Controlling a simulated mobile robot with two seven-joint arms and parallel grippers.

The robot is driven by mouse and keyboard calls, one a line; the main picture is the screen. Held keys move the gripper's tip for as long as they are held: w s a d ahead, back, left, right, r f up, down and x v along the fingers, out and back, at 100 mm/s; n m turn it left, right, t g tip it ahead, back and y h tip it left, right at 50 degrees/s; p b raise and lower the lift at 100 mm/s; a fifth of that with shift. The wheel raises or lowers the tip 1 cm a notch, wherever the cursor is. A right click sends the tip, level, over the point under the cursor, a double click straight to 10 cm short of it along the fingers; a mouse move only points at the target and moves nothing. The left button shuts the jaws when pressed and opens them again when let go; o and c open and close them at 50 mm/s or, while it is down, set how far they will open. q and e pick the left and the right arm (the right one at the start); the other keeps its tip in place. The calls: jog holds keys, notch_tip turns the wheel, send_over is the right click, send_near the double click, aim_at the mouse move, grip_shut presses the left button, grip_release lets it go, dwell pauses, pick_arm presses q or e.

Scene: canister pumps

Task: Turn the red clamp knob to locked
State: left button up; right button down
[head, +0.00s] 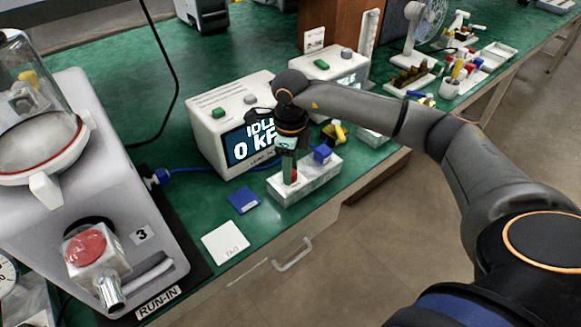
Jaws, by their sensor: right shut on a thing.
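My right gripper (290,170) reaches in from the right and points down at a white block (318,182) on the green bench. It is shut on a small red part (293,177) at the block's left end, which looks like the red clamp knob. The fingers hide most of this part, so I cannot tell its turn position. A blue clamp piece (322,153) stands on the block just right of the fingers. A larger round red knob (85,247) sits on the front of the canister pump at left, far from the gripper. My left gripper is not in view.
The grey pump (150,250) labelled 3 fills the left. A display box (215,140) reading IDLE stands just behind the gripper, with a second box (335,65) beyond. A blue card (243,200) and a white tag (225,243) lie near the bench's front edge.

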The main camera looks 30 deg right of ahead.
dwell(0.4)
jog(key=c, duration=0.8)
grip_release()
jog(key=shift+c, duration=0.2)
jog(key=shift+o, duration=1.4)
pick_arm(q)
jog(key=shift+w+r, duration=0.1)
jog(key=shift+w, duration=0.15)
pick_arm(e)
jog(key=shift+o, duration=0.3)
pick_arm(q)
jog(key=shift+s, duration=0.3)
pick_arm(e)
notch_tip(320, 180, up, 13)
jog(key=shift+f, duration=0.15)
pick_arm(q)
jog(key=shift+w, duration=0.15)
pick_arm(e)
jog(key=shift+f, duration=0.1)
